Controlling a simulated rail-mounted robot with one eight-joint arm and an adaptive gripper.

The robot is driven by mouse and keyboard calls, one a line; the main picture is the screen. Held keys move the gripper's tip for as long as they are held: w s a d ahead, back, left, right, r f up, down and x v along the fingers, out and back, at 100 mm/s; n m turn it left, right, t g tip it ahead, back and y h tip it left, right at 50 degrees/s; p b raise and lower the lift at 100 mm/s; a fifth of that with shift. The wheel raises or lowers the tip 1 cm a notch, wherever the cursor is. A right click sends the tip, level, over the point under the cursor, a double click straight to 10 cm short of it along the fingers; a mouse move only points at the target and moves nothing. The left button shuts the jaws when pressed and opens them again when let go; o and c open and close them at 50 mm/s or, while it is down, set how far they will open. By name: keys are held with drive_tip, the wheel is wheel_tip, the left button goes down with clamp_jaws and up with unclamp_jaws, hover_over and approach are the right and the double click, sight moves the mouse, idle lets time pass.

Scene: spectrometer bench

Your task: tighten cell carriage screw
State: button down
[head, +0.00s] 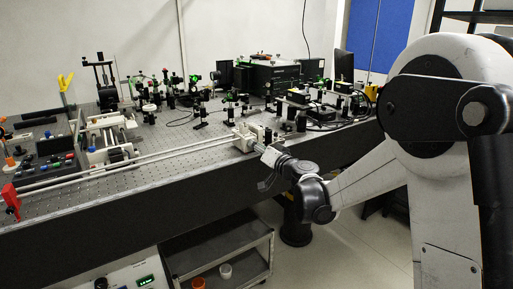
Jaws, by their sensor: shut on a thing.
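The cell carriage (250,137) is a small light-coloured block. It sits on the long rails along the front edge of the optical bench. My gripper (264,149) reaches in from the right, level with the bench edge, and its fingers are at the near side of the carriage. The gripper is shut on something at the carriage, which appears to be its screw. The screw itself is too small and too covered by the fingers to make out.
The perforated bench (160,185) carries several optics and dark boxes (275,77) behind the carriage. Parallel rails (130,164) run left to a red end piece (11,196). A tray with coloured knobs (57,166) lies at the left. A grey cart (220,254) stands below.

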drive_tip(key=m, duration=1.4)
idle(0.4)
drive_tip(key=c, duration=1.7)
unclamp_jaws()
drive_tip(key=shift+r, duration=0.1)
